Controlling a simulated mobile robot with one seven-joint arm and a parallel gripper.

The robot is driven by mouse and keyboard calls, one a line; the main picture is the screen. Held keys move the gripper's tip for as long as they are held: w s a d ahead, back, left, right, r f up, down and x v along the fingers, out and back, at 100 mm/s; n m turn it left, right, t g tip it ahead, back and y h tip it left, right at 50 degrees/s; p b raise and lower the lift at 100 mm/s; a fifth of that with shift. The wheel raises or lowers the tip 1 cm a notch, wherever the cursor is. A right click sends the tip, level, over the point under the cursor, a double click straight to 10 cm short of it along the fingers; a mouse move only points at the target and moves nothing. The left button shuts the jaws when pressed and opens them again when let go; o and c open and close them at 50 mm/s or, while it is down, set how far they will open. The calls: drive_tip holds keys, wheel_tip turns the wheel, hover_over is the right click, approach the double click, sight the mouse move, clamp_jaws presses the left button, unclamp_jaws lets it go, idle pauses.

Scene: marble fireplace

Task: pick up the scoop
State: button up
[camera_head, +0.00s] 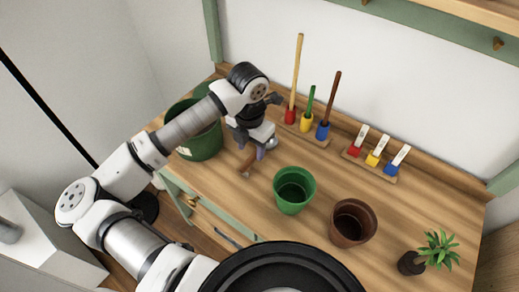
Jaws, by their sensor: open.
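The scoop (246,169) lies on the wooden bench top, left of the green pot. Its brown handle end shows below my gripper, and a grey metal part (272,143) shows to the right of the gripper. The middle of the scoop is hidden behind the gripper. My gripper (259,153) points down right over the scoop and is open. I cannot tell whether its fingers touch the scoop or stand on both sides of it.
A green pot (294,190) and a brown pot (353,222) stand on the bench (330,172). A large green bucket (203,140) is behind my arm. Racks with long-handled tools (306,110) and small tags (374,157) line the back. A plant (438,249) is front right.

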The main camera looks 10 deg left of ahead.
sight(252, 156)
drive_tip(key=shift+w+f+p, duration=0.15)
drive_tip(key=shift+f+p, duration=0.4)
drive_tip(key=shift+f, duration=0.8)
drive_tip(key=shift+w+f+p, duration=0.1)
drive_tip(key=shift+f+p, duration=0.45)
drive_tip(key=shift+f, duration=0.8)
drive_tip(key=shift+c, duration=0.4)
clamp_jaws()
